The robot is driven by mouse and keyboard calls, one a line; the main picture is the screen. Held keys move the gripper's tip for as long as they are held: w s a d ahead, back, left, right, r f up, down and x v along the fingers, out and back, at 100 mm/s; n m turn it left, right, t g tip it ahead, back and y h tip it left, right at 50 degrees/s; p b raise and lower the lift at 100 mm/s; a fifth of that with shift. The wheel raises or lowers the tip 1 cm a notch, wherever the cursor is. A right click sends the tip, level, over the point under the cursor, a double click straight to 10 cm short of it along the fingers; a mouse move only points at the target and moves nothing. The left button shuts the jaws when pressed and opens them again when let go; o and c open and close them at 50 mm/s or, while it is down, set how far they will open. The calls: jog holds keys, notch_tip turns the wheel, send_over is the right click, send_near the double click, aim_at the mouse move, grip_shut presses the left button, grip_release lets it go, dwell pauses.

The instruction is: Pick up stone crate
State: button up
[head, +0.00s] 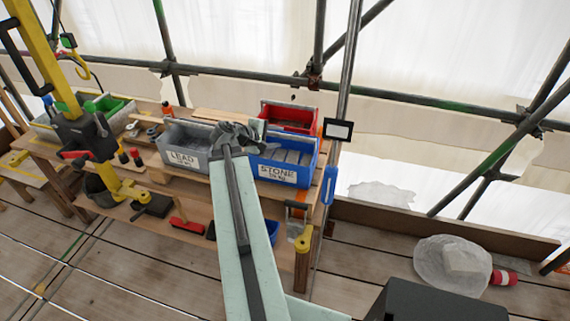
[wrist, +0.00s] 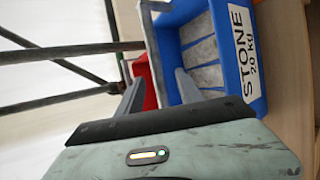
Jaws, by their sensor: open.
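The stone crate is a blue open box with a white STONE 20 KG label and grey blocks inside. It stands at the right end of the wooden bench in the head view (head: 279,176) and fills the upper right of the wrist view (wrist: 255,80). My gripper (head: 235,133) is at the crate's left side in the head view and partly hides it. In the wrist view my gripper (wrist: 158,80) is open and empty. One finger overlaps the crate's inside and the other overlaps the red crate. I cannot tell the height gap or any contact.
A grey LEAD crate (head: 184,160) stands left of the stone crate. A red crate (head: 293,115) stands behind it. Scaffold poles (head: 430,103) run behind the bench. A yellow hoist (head: 50,62) stands at left.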

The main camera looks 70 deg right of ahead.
jog(key=shift+b+x, duration=0.7)
jog(key=shift+x, duration=0.55)
jog(key=b+x, duration=0.2)
jog(key=x, duration=0.3)
jog(key=shift+s+d+r, duration=0.1)
jog(key=shift+d+r, duration=0.05)
jog(key=shift+d, duration=0.05)
grip_shut()
